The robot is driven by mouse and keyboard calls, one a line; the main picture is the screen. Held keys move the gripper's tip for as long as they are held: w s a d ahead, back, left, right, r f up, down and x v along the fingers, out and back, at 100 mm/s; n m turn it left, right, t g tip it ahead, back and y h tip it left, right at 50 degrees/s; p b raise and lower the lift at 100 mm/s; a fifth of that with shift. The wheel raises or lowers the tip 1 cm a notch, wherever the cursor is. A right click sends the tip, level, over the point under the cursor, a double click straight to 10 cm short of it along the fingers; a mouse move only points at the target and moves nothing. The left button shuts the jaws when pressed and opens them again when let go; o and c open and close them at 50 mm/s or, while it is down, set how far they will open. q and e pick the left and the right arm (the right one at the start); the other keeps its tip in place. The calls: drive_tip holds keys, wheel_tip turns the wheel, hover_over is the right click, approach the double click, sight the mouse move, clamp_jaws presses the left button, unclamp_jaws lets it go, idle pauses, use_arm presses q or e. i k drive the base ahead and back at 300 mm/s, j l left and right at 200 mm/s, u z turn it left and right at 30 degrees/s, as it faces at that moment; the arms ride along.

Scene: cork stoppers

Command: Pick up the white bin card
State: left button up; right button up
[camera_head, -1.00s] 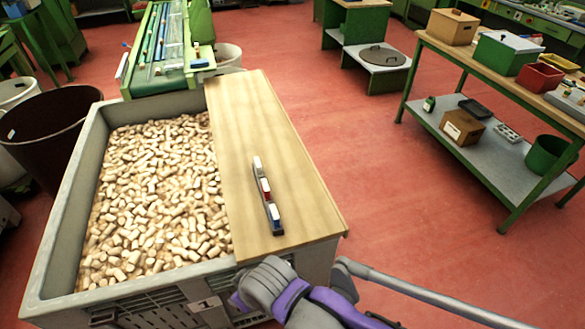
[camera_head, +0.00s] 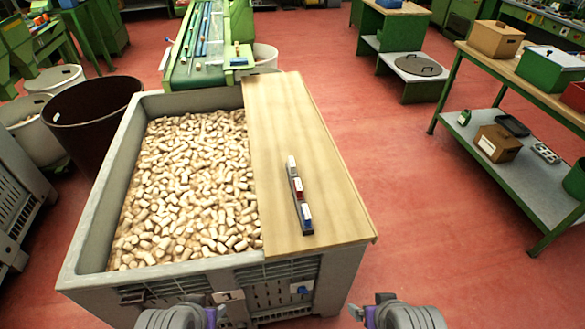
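A small dark rack (camera_head: 301,208) lies on the wooden board (camera_head: 290,120) over the right side of the crate. My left gripper (camera_head: 222,303) and my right gripper (camera_head: 357,312) are low at the bottom edge, in front of the crate and apart from the rack. Their fingers are mostly cut off or unclear.
The grey crate (camera_head: 95,225) is full of corks (camera_head: 190,190). A green conveyor (camera_head: 205,70) stands behind, dark and white bins at left, and a workbench (camera_head: 550,85) at right. Red floor is clear between.

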sight(291, 163)
drive_tip(key=u, duration=1.8)
drive_tip(key=z, duration=1.8)
drive_tip(key=i+l, duration=0.2)
drive_tip(key=l, duration=0.25)
drive_tip(key=i+l+z, duration=0.1)
drive_tip(key=l, duration=0.3)
drive_tip(key=i+l+z, duration=0.1)
drive_tip(key=i+l, duration=0.45)
drive_tip(key=l, duration=0.3)
